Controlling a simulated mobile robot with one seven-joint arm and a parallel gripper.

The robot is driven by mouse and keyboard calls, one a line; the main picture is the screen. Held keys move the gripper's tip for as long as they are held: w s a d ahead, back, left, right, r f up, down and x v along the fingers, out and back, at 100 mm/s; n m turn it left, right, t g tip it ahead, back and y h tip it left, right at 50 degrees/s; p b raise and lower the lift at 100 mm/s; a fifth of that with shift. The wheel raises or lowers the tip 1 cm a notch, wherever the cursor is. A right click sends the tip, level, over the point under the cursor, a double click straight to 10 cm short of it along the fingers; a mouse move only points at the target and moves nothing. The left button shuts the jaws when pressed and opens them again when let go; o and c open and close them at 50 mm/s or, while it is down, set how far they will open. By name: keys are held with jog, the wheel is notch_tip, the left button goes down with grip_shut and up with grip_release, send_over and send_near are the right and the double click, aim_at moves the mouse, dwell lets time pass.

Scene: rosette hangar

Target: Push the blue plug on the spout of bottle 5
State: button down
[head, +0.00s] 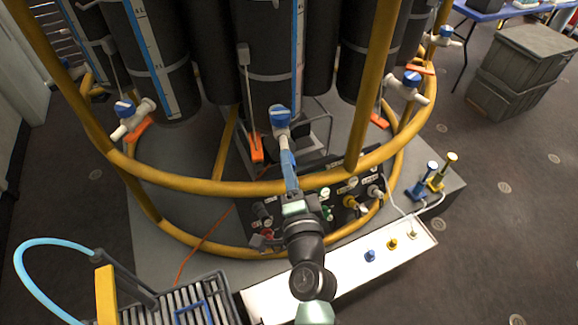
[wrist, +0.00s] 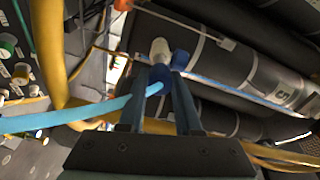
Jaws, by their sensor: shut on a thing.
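Bottle 5 is a dark cylinder (wrist: 255,85) with its number on a white band in the wrist view; it also seems to be the central bottle in the head view (head: 268,90). Its white spout (wrist: 159,48) with a blue tap handle (wrist: 180,59) points towards my gripper (wrist: 162,84). My gripper is shut on a blue plug (wrist: 160,74) at its fingertips. The plug is at the spout's mouth; whether it is seated on it I cannot tell. In the head view my gripper (head: 286,150) is just below the blue tap handle (head: 280,116).
A yellow tubular ring (head: 190,184) surrounds the bottles, and my arm crosses its front. A light-blue hose (wrist: 85,115) runs towards my fingers. A white shelf (head: 325,280) holds a loose blue stopper (head: 370,256) and a yellow one (head: 391,244).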

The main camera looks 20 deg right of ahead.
jog(key=shift+w+d, duration=0.15)
jog(key=shift+w, duration=0.4)
dwell(0.6)
jog(key=c, duration=0.5)
grip_release()
jog(key=b+v, duration=0.3)
jog(key=v, duration=1)
jog(key=shift+r, duration=0.1)
